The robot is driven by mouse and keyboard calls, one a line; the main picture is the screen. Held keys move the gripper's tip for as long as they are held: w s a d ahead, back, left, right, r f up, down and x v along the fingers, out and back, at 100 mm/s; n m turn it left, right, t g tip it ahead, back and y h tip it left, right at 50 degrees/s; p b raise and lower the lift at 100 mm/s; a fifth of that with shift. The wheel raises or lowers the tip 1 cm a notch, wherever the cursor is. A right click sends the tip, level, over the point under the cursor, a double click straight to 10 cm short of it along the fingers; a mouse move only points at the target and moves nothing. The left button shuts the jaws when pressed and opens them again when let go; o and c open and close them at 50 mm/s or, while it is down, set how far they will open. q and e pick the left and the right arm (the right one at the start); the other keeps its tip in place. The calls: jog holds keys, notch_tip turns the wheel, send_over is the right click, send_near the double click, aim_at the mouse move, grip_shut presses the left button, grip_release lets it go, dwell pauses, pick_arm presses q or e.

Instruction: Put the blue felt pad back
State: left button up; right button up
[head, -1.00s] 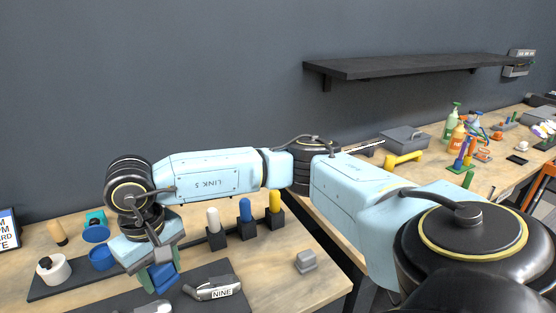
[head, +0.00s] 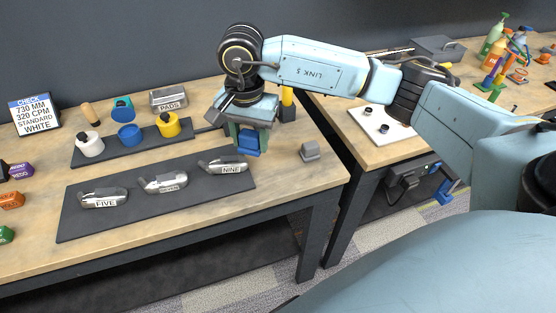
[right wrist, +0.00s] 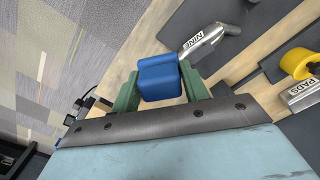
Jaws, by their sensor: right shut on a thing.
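My right gripper (head: 248,142) points down beside the right end of the dark club mat (head: 215,191). Its green fingers are shut on a blue block, which I take to be the blue felt pad (head: 248,145). The pad also shows in the right wrist view (right wrist: 160,80), between the two fingers (right wrist: 163,92), with its near face plain. A grey tray labelled PADS (head: 168,99) stands at the back of the bench, left of the gripper. My left gripper is not in view.
Club heads labelled FIVE (head: 103,198) and NINE (head: 223,167) lie on the mat, with another between them. White (head: 89,145), blue (head: 130,136) and yellow (head: 167,125) rolls stand behind. A small grey block (head: 310,151) sits right, near the bench edge.

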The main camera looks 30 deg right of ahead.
jog(key=m, duration=0.3)
jog(key=w+d+m, duration=0.1)
jog(key=m, duration=0.4)
jog(key=m+p, duration=0.2)
jog(key=m, duration=1.8)
send_near(275, 166)
jog(key=shift+m, duration=0.3)
notch_tip(275, 166, down, 5)
jog(key=shift+f, duration=0.6)
